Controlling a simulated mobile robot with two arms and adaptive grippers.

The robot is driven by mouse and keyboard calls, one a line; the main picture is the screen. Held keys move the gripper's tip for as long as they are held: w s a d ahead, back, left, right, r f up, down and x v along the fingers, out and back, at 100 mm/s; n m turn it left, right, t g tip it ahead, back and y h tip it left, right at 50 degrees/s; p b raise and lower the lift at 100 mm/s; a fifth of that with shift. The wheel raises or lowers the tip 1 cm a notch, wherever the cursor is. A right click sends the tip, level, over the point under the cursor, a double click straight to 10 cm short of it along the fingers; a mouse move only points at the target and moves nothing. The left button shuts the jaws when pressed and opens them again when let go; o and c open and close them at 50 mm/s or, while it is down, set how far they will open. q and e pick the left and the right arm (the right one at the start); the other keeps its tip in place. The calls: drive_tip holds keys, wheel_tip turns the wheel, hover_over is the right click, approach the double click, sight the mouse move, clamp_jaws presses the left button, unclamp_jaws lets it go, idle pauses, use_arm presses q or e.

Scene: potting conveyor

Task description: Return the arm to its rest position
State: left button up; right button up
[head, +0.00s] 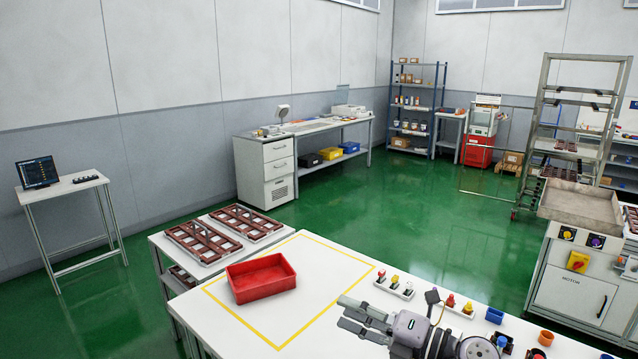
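My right gripper (346,313) comes in from the bottom right, above the white table (240,324). Its two fingers point left and stand apart, with nothing seen between them. The red bin (261,278) sits on the table to the left of the gripper, inside the yellow outline, and looks empty. The gripper is apart from the bin. My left gripper is not in view.
Connectors in a white holder (394,287) stand behind the gripper. Small blue (494,316) and orange (546,338) cups are to its right. Brown trays (203,242) lie on a side table at the left. A grey machine (572,290) stands right.

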drive_tip(key=s+d+f+m+t+h, duration=0.2)
drive_tip(key=s+d+f+m+h, duration=0.45)
drive_tip(key=m, duration=0.65)
drive_tip(key=s+d+f+m+t+h, duration=0.25)
drive_tip(key=d+f+m+h, duration=0.5)
drive_tip(key=m, duration=0.65)
drive_tip(key=s+f+m+g, duration=0.1)
drive_tip(key=s+f+g, duration=0.25)
drive_tip(key=s, duration=0.45)
drive_tip(key=s+f+m+g+h, duration=0.1)
drive_tip(key=s+f+m+g, duration=0.2)
drive_tip(key=s, duration=0.5)
drive_tip(key=s+f+g, duration=0.3)
drive_tip(key=s+g, duration=0.1)
drive_tip(key=s, duration=0.4)
wheel_tip(320, 180, down, 30)
drive_tip(key=s+g+b, duration=0.1)
drive_tip(key=b, duration=0.4)
drive_tip(key=s+d+f+b, duration=0.1)
drive_tip(key=s+f+b, duration=0.1)
drive_tip(key=s+f, duration=0.6)
drive_tip(key=s+d+f+g+b, duration=0.1)
drive_tip(key=s+d+f+b, duration=0.1)
drive_tip(key=s+f, duration=0.7)
wheel_tip(320, 180, down, 6)
drive_tip(key=shift+s+r+g+b, duration=0.25)
drive_tip(key=shift+g+b, duration=0.05)
drive_tip(key=shift+b, duration=0.2)
